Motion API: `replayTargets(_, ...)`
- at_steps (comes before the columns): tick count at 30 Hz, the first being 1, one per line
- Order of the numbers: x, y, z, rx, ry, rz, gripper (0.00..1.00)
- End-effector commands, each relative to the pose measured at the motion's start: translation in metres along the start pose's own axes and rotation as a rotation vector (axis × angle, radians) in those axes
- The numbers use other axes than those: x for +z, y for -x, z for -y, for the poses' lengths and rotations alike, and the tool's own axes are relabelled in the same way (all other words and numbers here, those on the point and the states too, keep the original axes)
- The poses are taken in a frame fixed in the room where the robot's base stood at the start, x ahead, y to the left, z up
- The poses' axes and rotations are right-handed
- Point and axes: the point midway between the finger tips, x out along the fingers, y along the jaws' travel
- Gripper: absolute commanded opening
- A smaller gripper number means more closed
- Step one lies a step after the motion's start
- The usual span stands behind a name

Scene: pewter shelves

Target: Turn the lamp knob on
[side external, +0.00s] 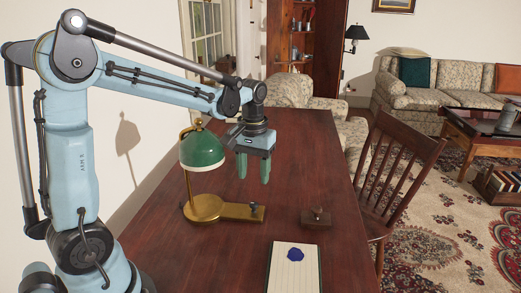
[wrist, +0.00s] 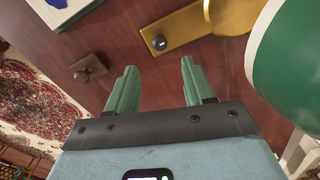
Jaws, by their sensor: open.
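A desk lamp with a green shade (side external: 202,149) and a brass base (side external: 207,207) stands on the dark red wooden desk. The lamp knob (side external: 254,207) is a small dark knob at the right end of the base's flat arm. In the wrist view the knob (wrist: 159,42) sits beyond and between the fingertips, apart from them. My gripper (side external: 253,181) points down, above the desk, behind the knob and right of the shade. Its two green fingers also show in the wrist view (wrist: 158,72), open with nothing between them. The shade (wrist: 283,60) is close on the right there.
A small wooden block with a knob (side external: 316,217) and a paper with a blue seal (side external: 295,265) lie on the desk (side external: 290,150). A wooden chair (side external: 395,170) stands at the desk's right edge. The desk's far part is clear.

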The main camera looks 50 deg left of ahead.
Motion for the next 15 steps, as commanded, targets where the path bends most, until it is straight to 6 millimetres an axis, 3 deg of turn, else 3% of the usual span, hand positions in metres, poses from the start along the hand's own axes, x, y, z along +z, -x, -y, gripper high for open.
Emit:
replayTargets(9, 0.0, -0.051, 0.0, 0.0, -0.001, -0.001, 0.52)
replayTargets(15, 0.0, -0.072, 0.0, 0.0, -0.001, -0.002, 0.52)
